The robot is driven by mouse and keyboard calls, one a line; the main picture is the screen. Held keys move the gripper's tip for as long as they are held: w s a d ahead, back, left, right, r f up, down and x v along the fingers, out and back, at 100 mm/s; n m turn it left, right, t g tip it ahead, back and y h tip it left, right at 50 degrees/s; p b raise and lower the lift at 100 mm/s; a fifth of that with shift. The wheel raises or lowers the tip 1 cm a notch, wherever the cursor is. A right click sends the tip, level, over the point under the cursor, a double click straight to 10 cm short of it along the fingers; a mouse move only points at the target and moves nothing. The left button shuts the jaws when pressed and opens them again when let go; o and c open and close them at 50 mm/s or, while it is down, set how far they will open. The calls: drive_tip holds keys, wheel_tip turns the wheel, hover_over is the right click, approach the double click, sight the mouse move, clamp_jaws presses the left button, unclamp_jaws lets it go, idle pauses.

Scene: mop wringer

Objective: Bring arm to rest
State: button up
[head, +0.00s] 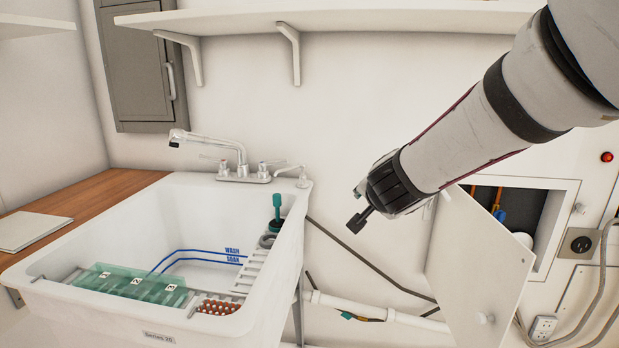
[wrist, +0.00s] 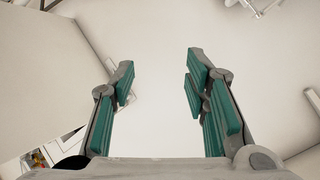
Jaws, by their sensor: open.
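My gripper (head: 359,219) hangs at the end of my arm in the head view, in the air to the right of the white sink. It points down and to the left. In the wrist view my gripper (wrist: 160,85) shows two fingers with green pads set wide apart. Nothing is between them, only pale wall behind. No held object shows in either view.
The white sink (head: 120,316) with a faucet (head: 243,170) stands at left. An open white panel door (head: 480,265) hangs below my arm at right. Pipes (head: 375,312) run low on the wall. A shelf (head: 340,20) spans the top.

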drive_tip(key=s+a+r+n+g+y, duration=0.1)
drive_tip(key=s+a+n+g+y, duration=0.15)
drive_tip(key=s, duration=0.65)
drive_tip(key=s+a+r+n+g+y, duration=0.1)
drive_tip(key=s+a+n+y, duration=0.2)
drive_tip(key=s, duration=0.5)
drive_tip(key=s+d+f+n+g+h, duration=0.15)
drive_tip(key=s+d, duration=0.25)
drive_tip(key=s, duration=0.5)
drive_tip(key=s+d+f+n+g+h, duration=0.1)
drive_tip(key=s+d+f+g, duration=0.2)
drive_tip(key=s, duration=0.5)
drive_tip(key=s+d+f+n+g+h, duration=0.15)
drive_tip(key=s+d, duration=0.25)
drive_tip(key=s, duration=0.5)
wheel_tip(320, 180, up, 15)
drive_tip(key=t+p, duration=0.2)
drive_tip(key=p, duration=1.1)
drive_tip(key=shift+w+p, duration=0.35)
drive_tip(key=shift+d+f, duration=0.1)
drive_tip(key=shift+d, duration=0.05)
